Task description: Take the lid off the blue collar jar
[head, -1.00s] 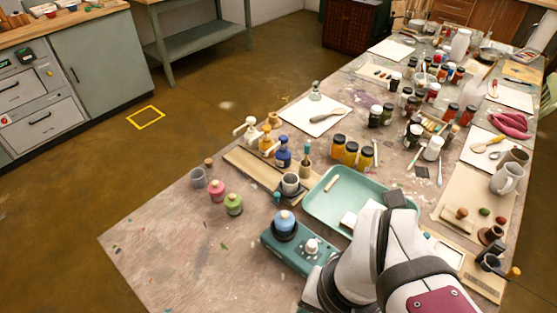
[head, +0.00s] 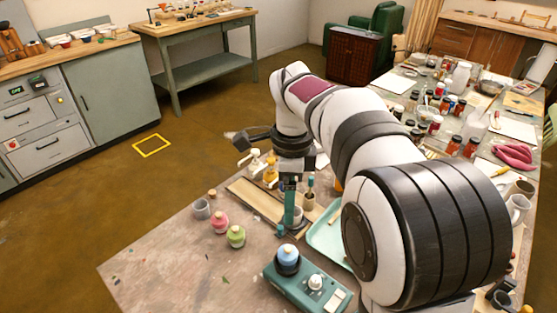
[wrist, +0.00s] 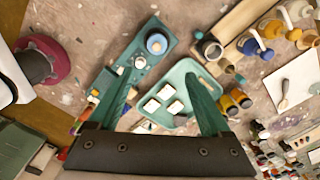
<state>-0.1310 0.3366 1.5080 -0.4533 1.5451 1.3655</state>
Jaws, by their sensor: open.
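My gripper (head: 291,222) points down beyond the jar in the head view. Its teal fingers (wrist: 161,72) are spread apart with nothing between them. The gripper is apart from the jar.
Pump bottles (wrist: 250,47) and a teal tray (wrist: 188,66) are close by. The table's front left is bare.

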